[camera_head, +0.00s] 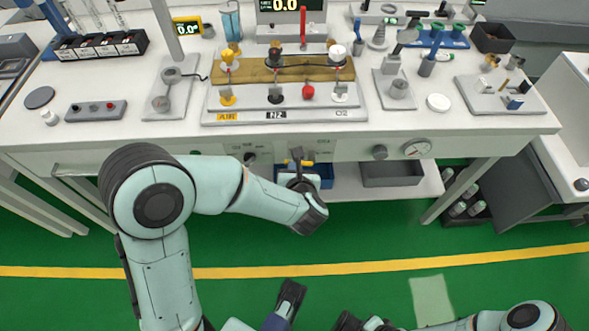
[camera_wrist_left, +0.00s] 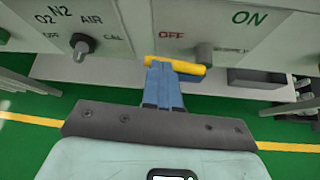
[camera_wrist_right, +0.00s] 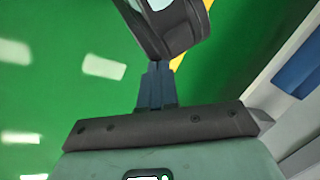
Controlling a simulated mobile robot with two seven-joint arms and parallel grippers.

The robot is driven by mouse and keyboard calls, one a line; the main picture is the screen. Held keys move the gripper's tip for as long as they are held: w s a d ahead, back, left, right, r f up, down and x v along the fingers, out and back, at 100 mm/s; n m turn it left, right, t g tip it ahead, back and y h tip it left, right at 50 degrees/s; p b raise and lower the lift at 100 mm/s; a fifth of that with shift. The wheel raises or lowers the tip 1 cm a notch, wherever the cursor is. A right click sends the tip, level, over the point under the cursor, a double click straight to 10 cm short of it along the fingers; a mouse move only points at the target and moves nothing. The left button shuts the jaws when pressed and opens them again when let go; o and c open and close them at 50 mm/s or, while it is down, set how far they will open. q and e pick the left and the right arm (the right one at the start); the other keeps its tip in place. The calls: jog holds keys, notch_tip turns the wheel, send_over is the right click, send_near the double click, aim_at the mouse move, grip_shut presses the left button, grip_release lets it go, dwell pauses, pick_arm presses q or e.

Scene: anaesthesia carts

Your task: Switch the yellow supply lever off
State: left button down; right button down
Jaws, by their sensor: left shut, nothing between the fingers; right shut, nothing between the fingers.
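The yellow supply lever (camera_wrist_left: 180,65) lies roughly level across the cart's front panel, below the red OFF label (camera_wrist_left: 171,35). The green ON label (camera_wrist_left: 249,18) is up to its right. A grey knob (camera_wrist_left: 205,53) sits at the lever's right end. In the head view only a bit of the yellow lever (camera_head: 309,163) shows beside my left gripper (camera_head: 297,156). My left gripper is shut and empty, its blue fingertips (camera_wrist_left: 160,66) overlapping the lever's left part; contact cannot be told. My right gripper (camera_wrist_right: 157,70) is shut and empty over the green floor, away from the panel.
A dial knob (camera_wrist_left: 82,44) with O2, N2 and AIR labels is left of the lever. A gauge (camera_head: 417,148) and another knob (camera_head: 379,152) are to the right. Bins (camera_head: 391,174) stand on the shelf below. The worktop above holds many instruments. The floor in front is open.

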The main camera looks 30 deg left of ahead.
pick_arm(q)
jog(key=shift+s+a+f+b, duration=0.1)
jog(key=shift+a+f+b, duration=0.05)
jog(key=shift+f+b, duration=0.3)
pick_arm(e)
jog(key=shift+w+d+f+t, duration=0.25)
jog(key=shift+w+f, duration=0.25)
jog(key=shift+w, duration=0.15)
jog(key=shift+w+d+f+t, duration=0.15)
jog(key=shift+w+d+f, duration=0.1)
jog(key=shift+w+f, duration=0.3)
pick_arm(q)
jog(key=shift+r, duration=0.15)
pick_arm(e)
jog(key=shift+r, duration=0.15)
